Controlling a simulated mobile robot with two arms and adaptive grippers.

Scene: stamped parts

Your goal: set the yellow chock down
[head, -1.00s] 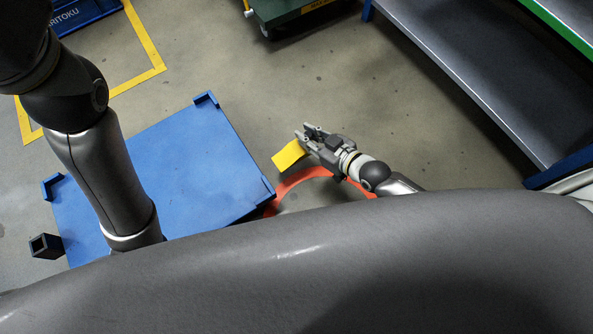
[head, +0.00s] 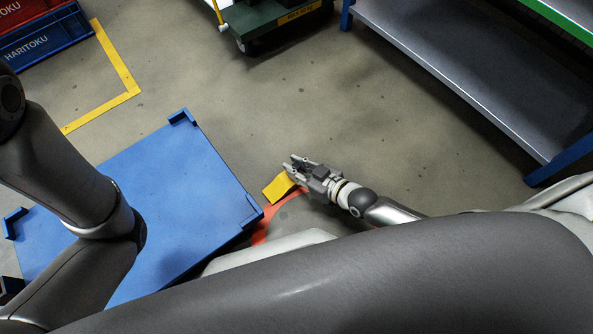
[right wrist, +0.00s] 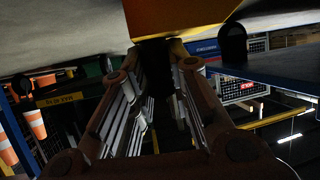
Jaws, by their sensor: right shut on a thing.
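The yellow chock (head: 278,187) is at my right gripper (head: 291,167), which is shut on it. In the head view it shows over the floor beside the blue platform's right corner and close to the red-orange floor marking (head: 262,229). I cannot tell whether its underside touches the floor. In the right wrist view the chock (right wrist: 175,14) fills the top middle, at the tips of the right gripper's fingers (right wrist: 157,45). My left arm crosses the left of the head view, and its gripper is out of view.
The blue platform (head: 175,190) with raised corner brackets lies left of the chock. A green cart (head: 275,20) stands at the top and a grey-shelved rack (head: 450,75) at the right. Crates (head: 35,42) stand top left. The floor between is clear.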

